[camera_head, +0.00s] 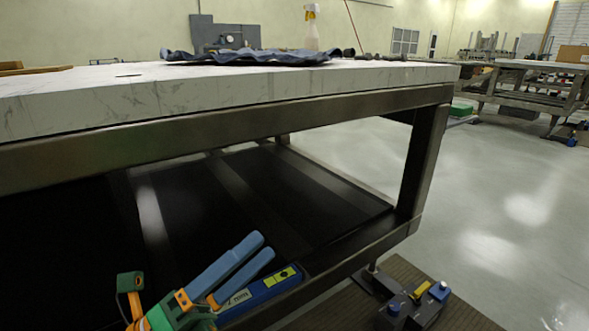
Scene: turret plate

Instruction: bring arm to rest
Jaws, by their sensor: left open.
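My left gripper (262,247) is low in the head view, left of centre, in front of the dark lower shelf of the workbench. Its two blue fingers point up and to the right with a narrow gap between them. The gripper is open, and I see nothing between the fingers. Orange and green parts of the wrist show at the bottom edge; the rest of the arm is cut off. My right gripper does not show.
The marble-topped workbench (200,95) stands close ahead, with a metal frame (425,160). A dark unit with blue caps (415,305) is low at right. Open floor (500,220) lies to the right.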

